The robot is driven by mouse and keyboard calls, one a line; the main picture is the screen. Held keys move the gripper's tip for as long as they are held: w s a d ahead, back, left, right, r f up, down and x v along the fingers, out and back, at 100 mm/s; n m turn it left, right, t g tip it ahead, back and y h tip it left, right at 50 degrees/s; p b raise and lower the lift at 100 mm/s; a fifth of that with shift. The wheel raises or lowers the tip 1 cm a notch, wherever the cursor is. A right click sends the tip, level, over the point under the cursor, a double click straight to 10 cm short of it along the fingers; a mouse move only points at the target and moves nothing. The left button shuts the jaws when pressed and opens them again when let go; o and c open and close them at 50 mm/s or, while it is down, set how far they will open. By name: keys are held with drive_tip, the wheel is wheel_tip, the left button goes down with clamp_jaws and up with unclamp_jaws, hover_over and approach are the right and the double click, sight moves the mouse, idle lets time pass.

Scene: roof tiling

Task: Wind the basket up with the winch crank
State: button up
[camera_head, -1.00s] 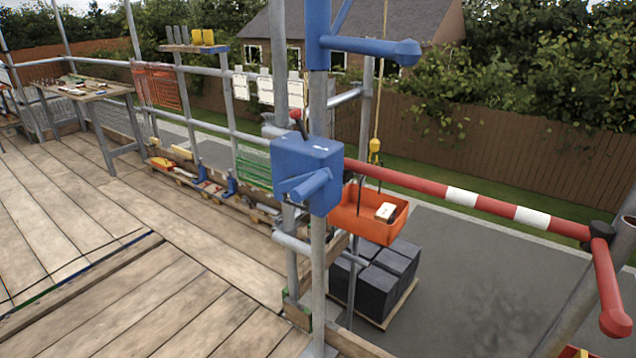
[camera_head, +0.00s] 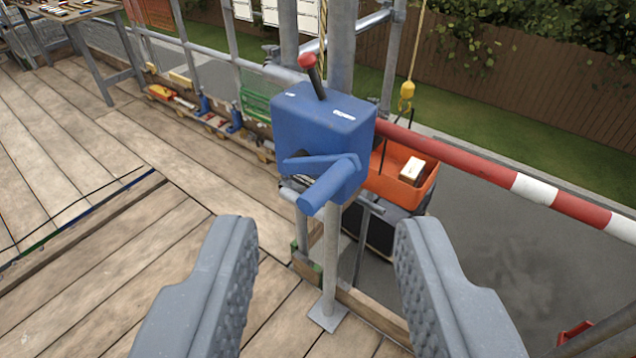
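The blue winch box (camera_head: 322,124) is on a grey post in the middle of the view, with a red-knobbed lever (camera_head: 311,72) on top. Its blue crank handle (camera_head: 328,186) sticks out of the front and points down and left, towards me. My gripper (camera_head: 322,265) is open and empty, its two grey fingers spread below and on either side of the handle, apart from it. The orange basket (camera_head: 402,172) hangs behind the winch to the right, under a yellow hook (camera_head: 407,92) on a rope. It holds a pale block (camera_head: 412,169). The winch partly hides the basket.
A red and white bar (camera_head: 480,166) runs from behind the winch to the right edge. Dark stacked blocks (camera_head: 375,232) show below the basket. A workbench (camera_head: 75,12) stands at far left.

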drive_tip(key=shift+o, duration=1.4)
drive_tip(key=shift+a, duration=0.1)
drive_tip(key=w+a+f+m+t+y+p, duration=0.2)
drive_tip(key=w+a+m+t+p, duration=0.3)
drive_tip(key=w+a, duration=0.95)
drive_tip(key=m+g+h+p, duration=0.3)
drive_tip(key=g+h+p, duration=0.3)
drive_tip(key=h, duration=0.7)
approach(314, 200)
drive_tip(key=x, duration=0.3)
drive_tip(key=f+b+x, duration=0.1)
drive_tip(key=x, duration=0.3)
drive_tip(key=b+x, duration=0.1)
drive_tip(key=x, duration=0.3)
drive_tip(key=shift+w+a+f, duration=0.15)
drive_tip(key=shift+w+a, duration=0.1)
drive_tip(key=shift+a, duration=0.05)
